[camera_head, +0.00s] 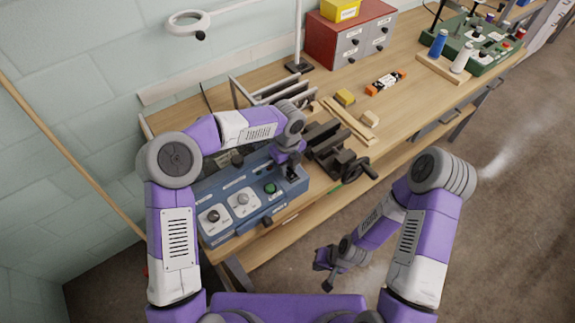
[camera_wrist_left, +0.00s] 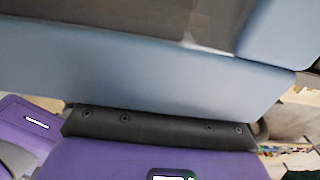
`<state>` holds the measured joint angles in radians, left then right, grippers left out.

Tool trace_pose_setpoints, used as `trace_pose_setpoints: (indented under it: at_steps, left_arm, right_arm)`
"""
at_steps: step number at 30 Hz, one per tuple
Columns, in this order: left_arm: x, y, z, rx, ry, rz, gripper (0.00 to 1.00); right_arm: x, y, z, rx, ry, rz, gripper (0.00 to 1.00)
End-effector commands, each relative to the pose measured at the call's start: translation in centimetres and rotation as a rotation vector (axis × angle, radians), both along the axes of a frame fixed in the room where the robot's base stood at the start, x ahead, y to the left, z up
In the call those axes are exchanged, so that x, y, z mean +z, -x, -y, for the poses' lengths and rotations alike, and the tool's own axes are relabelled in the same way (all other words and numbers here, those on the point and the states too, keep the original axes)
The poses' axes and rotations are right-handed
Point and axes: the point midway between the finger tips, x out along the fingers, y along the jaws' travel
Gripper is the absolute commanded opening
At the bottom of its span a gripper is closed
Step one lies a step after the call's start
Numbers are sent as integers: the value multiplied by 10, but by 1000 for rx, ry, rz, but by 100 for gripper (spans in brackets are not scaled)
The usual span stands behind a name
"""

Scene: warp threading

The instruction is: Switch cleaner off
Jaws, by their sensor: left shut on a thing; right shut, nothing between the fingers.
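The cleaner is a blue box (camera_head: 232,213) at the left end of the bench, with white dial plates, black knobs and a green button (camera_head: 270,188) on its sloped front. My left gripper (camera_head: 291,172) is at the right end of this panel, shut on what looks like a dark switch (camera_head: 292,178); the gripper hides most of it. In the left wrist view a blue casing surface (camera_wrist_left: 150,75) fills much of the picture, close up, and the fingertips cannot be made out. My right gripper (camera_head: 326,284) is shut and empty, low in front of the bench, over the floor.
A dark vise (camera_head: 335,155) with a handwheel stands just right of the cleaner. Behind are a metal rack (camera_head: 270,92) and a red drawer cabinet (camera_head: 350,38). A yellow block (camera_head: 345,97) and wooden pieces lie on the bench. The floor at right is clear.

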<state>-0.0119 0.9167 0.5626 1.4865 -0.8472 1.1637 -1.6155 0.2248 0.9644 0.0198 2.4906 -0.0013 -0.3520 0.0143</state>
Motion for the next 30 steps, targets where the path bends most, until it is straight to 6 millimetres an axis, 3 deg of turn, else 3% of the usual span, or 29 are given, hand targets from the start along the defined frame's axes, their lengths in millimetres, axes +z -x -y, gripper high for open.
trace_pose_setpoints:
  at_steps: [12,24,25,30]
  left_arm:
    - [1,6,5,-3,-154,209,0]
    - [3,6,4,1,-173,236,0]
    - [3,6,4,1,-173,236,29]
    - [3,6,5,1,-172,236,53]
  right_arm:
    - [-26,0,0,0,0,0,0]
    - [-26,0,0,0,0,0,0]
    - [-26,0,0,0,0,0,0]
    - [-26,0,0,0,0,0,0]
